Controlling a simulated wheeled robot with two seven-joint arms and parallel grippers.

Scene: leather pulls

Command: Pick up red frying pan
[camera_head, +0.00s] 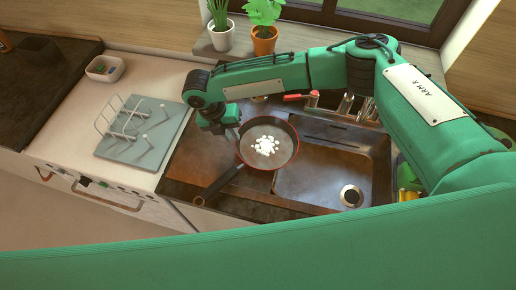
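The red frying pan (281,154) sits at the left side of the sink, with its dark handle pointing to the lower left. It has a red rim, a dark inside and a cluster of small white pieces in its middle. My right gripper (231,133) points down at the pan's upper left rim. Its fingers are small and dark here, and I cannot tell whether they are open or touch the rim. My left gripper is not in view.
The sink basin (318,184) with a round drain lies right of the pan, with a red-handled faucet (300,97) behind. A grey-blue board with a wire rack (152,153) and a small bowl (105,78) stand left. Potted plants (264,44) stand on the sill.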

